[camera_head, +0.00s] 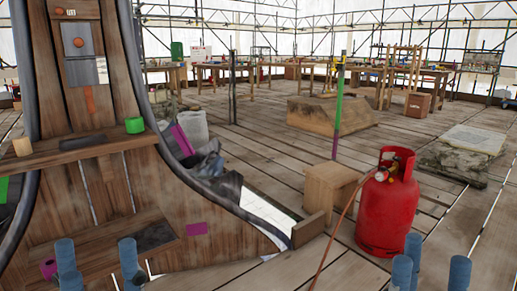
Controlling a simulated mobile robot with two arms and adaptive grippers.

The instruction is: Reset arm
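My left gripper (97,262) shows at the bottom left as blue fingertips pointing up. The fingertips stand apart with nothing between them, in front of the wooden spire structure. My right gripper (432,265) shows at the bottom right, also as blue fingertips standing apart and empty. It is in front of the red gas cylinder, toward its right side. Both arms and the lower parts of the grippers are out of view below the frame. I cannot tell whether the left fingertips touch the structure.
A large wooden spire structure (200,250) with dark curved edges fills the left. A red gas cylinder (386,214) with a hose stands at the right, beside a wooden box (331,188). A stone slab (455,160) lies farther right. Plank floor (270,150) is open in the middle.

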